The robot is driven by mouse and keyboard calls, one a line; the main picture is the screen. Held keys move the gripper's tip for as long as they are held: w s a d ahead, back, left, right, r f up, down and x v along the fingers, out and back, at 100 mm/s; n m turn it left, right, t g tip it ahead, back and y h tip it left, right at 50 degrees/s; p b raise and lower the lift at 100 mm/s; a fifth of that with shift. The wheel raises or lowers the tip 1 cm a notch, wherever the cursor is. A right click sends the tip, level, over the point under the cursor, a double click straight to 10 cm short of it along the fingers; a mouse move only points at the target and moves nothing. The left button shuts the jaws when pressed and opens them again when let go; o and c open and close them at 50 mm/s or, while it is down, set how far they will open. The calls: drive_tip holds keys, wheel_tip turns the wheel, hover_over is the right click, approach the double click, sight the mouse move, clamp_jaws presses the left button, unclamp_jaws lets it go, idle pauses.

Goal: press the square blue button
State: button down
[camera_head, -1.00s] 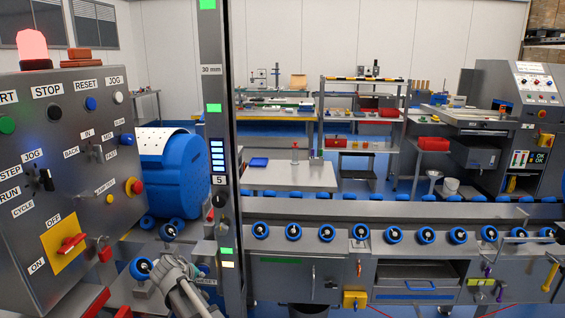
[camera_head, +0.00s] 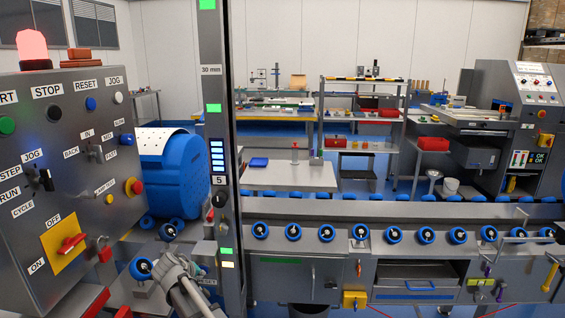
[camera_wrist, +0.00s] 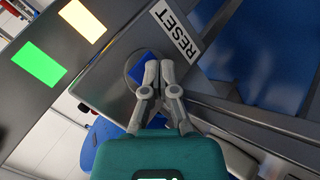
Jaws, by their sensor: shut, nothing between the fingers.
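The square blue button (camera_wrist: 143,58) is in the wrist view beside a white RESET label (camera_wrist: 174,32), on a grey metal face. A dark ring runs around it. My gripper (camera_wrist: 159,65) is shut and empty. Its fingertips overlap the lower right part of the button in the wrist view and hide it; I cannot tell whether they touch it. In the head view my gripper (camera_head: 172,268) is low, left of the dark upright post (camera_head: 230,150). A partly covered RESET label (camera_head: 208,282) shows beside it, and the square button cannot be made out there.
A grey control panel (camera_head: 60,210) with a round blue RESET button (camera_head: 90,103), other buttons and switches stands at the left. A conveyor (camera_head: 400,215) with blue-rimmed rollers runs to the right. Green and cream patches (camera_wrist: 52,65) mark the post in the wrist view.

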drive_tip(key=shift+s, duration=0.6)
idle(0.5)
drive_tip(key=shift+s+a, duration=0.15)
drive_tip(key=shift+s, duration=1.3)
drive_tip(key=shift+s+a, duration=0.1)
drive_tip(key=shift+s, duration=1.3)
